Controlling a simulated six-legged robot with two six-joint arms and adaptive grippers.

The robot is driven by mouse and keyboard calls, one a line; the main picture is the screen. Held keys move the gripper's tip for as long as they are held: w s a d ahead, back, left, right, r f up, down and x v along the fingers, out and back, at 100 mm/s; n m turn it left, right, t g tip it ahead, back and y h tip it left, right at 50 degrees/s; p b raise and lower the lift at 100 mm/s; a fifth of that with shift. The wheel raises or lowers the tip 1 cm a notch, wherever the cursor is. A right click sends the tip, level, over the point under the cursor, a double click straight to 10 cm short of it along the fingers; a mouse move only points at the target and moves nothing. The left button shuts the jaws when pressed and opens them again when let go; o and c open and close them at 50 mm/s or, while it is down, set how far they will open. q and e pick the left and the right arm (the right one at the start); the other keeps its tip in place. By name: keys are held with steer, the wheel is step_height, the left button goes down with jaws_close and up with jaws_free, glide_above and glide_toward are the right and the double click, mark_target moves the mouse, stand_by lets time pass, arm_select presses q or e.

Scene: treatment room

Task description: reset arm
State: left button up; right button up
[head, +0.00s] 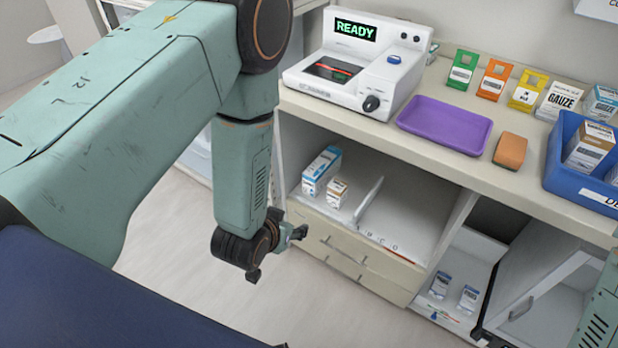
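My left arm (130,130) comes in from the left, and its lower link hangs down in front of the shelf unit. My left gripper (278,254) is at the end of this link, above the floor and left of the drawers. Its two fingertips are spread apart with nothing between them. Part of my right arm (602,305) shows at the lower right edge. I cannot make out its gripper.
A white device reading READY (355,65), a purple tray (445,124), an orange block (510,150) and a blue bin (555,175) stand on the counter (400,143). Boxes (322,170) sit on the shelf below. The floor (180,275) near my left gripper is clear.

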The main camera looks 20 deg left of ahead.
arm_select(q)
steer(key=s+f+g+b, duration=0.1)
steer(key=s+f+g, duration=0.2)
steer(key=s, duration=1)
steer(key=s+a+f+g+b, duration=0.1)
steer(key=s+f+g, duration=0.3)
steer(key=s, duration=0.9)
steer(key=shift+s+a+f+n+g+b, duration=0.2)
steer(key=shift+n+g+b, duration=0.3)
steer(key=shift+g, duration=0.4)
